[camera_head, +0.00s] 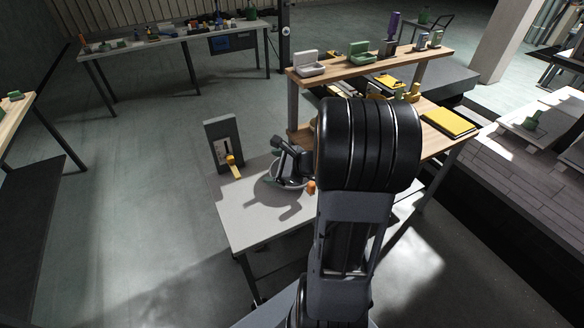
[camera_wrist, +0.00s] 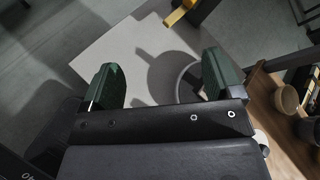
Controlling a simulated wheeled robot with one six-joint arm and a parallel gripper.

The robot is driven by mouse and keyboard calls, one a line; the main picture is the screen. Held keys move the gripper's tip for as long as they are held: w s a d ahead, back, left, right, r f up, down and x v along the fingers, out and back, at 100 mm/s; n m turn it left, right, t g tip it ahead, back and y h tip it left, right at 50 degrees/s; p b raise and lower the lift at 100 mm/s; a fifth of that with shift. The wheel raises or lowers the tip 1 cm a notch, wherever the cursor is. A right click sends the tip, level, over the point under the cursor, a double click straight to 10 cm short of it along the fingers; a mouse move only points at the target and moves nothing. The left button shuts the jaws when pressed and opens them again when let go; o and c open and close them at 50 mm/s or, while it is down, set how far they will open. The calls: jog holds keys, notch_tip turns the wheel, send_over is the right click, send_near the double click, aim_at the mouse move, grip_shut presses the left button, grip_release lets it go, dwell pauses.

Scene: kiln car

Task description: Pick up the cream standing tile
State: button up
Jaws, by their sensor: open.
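My gripper (camera_head: 283,160) is open and empty above the small grey table (camera_head: 262,217). In the wrist view its two green fingers (camera_wrist: 162,80) stand wide apart, with bare tabletop and part of a round grey bowl (camera_wrist: 188,84) beyond them. I cannot clearly make out the cream standing tile. A pale panel (camera_head: 223,146) shows inside an upright grey frame (camera_head: 211,130) at the table's back left, but I cannot tell whether it is the tile. The frame stands left of my gripper and apart from it. My arm hides part of the table and the bench.
A yellow piece (camera_head: 236,170) stands before the frame. The bowl (camera_head: 287,184) lies below my gripper. A wooden bench with a raised shelf (camera_head: 343,69) adjoins at the right; brown bowls (camera_wrist: 285,98) show there in the wrist view. The table's front left is clear.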

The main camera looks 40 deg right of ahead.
jog(key=d+f+m+t+h, duration=0.1)
jog(key=d+f+m+h, duration=0.1)
jog(key=d+m, duration=0.1)
jog(key=d+f+m+h, duration=0.2)
jog(key=d+m, duration=0.2)
jog(key=d, duration=0.2)
jog(key=d+f+m+t+h, duration=0.1)
jog(key=d+f+m+h, duration=0.1)
jog(key=d+f+m, duration=0.1)
jog(key=shift+s+d+m+t, duration=0.3)
jog(key=shift+s+d+m, duration=0.1)
jog(key=shift+d, duration=0.4)
jog(key=x, duration=0.6)
jog(key=shift+w+d+f, duration=0.2)
jog(key=shift+w+d, duration=0.05)
jog(key=shift+w, duration=0.05)
jog(key=shift+p+x, duration=1.4)
jog(key=shift+x, duration=1.85)
jog(key=shift+r, duration=0.15)
jog(key=shift+c, duration=0.2)
jog(key=c, duration=1)
jog(key=shift+c, duration=0.4)
jog(key=shift+r, duration=0.15)
